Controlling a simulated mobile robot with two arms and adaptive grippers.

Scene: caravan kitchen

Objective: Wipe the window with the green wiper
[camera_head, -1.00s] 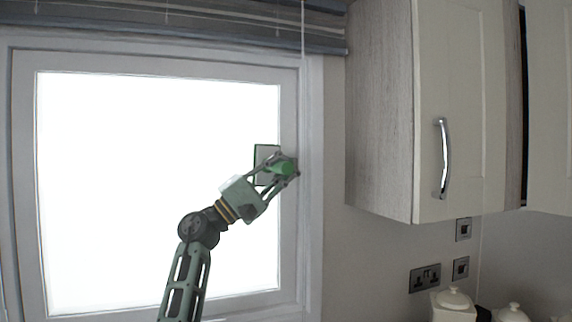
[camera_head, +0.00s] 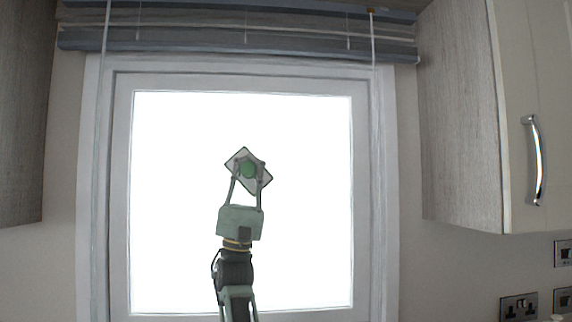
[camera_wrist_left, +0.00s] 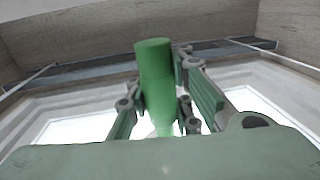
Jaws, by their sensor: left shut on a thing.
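The window (camera_head: 310,240) is a bright white pane in a pale frame, in the middle of the head view. My left gripper (camera_head: 248,172) is in front of the pane, a little above its middle, shut on the green wiper. The wiper's round green handle (camera_head: 248,169) sits between the fingers, and its grey plate (camera_head: 238,159) is tilted like a diamond against the bright pane. I cannot tell whether the plate touches the glass. In the left wrist view the green handle (camera_wrist_left: 155,75) stands between the fingers, and the plate is hidden. My right gripper is not in view.
A rolled-up blind (camera_head: 230,38) with hanging cords is above the window. A wall cupboard (camera_head: 462,120) with a metal handle is at the right, and another cupboard (camera_head: 22,110) is at the left. Sockets (camera_head: 519,307) are on the wall at lower right.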

